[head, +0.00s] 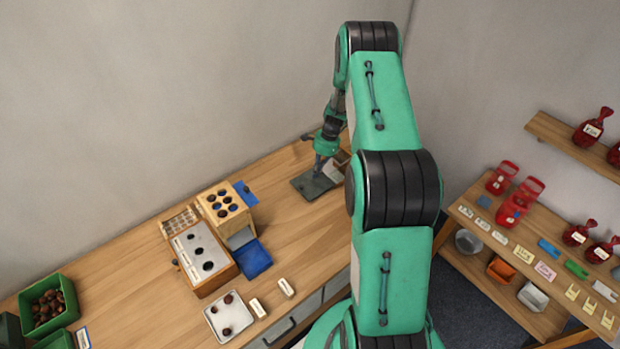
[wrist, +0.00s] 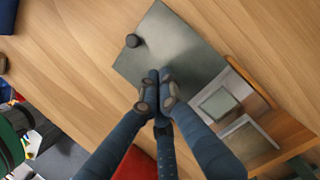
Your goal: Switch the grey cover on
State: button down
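The grey cover (head: 309,186) is a flat, dark grey-green plate lying on the wooden table at the back. In the wrist view the plate (wrist: 175,50) has a small dark round knob (wrist: 132,40) near its upper left side. My gripper (head: 318,170) points down over the plate. In the wrist view my gripper's fingertips (wrist: 160,78) are drawn together over the plate, apart from the knob, with nothing visible between them. Whether they touch the plate I cannot tell. My fingers hide part of the plate's lower edge.
A wooden box (wrist: 262,92) with pale panels is beside the plate. A wooden block with round holes (head: 223,203), a blue bin (head: 252,258), a metal tray (head: 229,317) and a green crate of chestnuts (head: 47,307) stand leftward. Bare table lies left of the plate.

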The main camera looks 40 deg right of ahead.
aim_at(320, 180)
jog(key=v, duration=0.8)
jog(key=shift+r+p, duration=0.25)
jog(key=shift+p, duration=0.15)
jog(key=shift+d, duration=0.1)
jog(key=shift+w+r, duration=0.1)
jog(key=shift+r, duration=0.05)
jog(key=s+a+r+n+t+h, duration=0.1)
jog(key=s+a+r+n, duration=0.15)
jog(key=a+r, duration=0.7)
jog(key=s+a+r+n+h, duration=0.15)
jog(key=a+r+n, duration=0.35)
jog(key=r, duration=0.7)
jog(key=s+a+r+n+t, duration=0.1)
jog(key=s+a+r+n, duration=0.15)
jog(key=a+r, duration=0.75)
jog(key=s+a+r+n+t+b, duration=0.1)
jog(key=s+a+r+n, duration=0.4)
jog(key=s+a+r, duration=0.55)
jog(key=s+a+n+t, duration=0.1)
jog(key=s+a+n, duration=0.1)
jog(key=s, duration=0.6)
jog(key=s+a+n+t, duration=0.1)
jog(key=s+a+n, duration=0.1)
jog(key=s, duration=0.5)
jog(key=shift+s+a+f+n+h+b, duration=0.15)
jog(key=shift+s+a+n+h+b, duration=0.2)
jog(key=shift+s+a+n+h, duration=0.1)
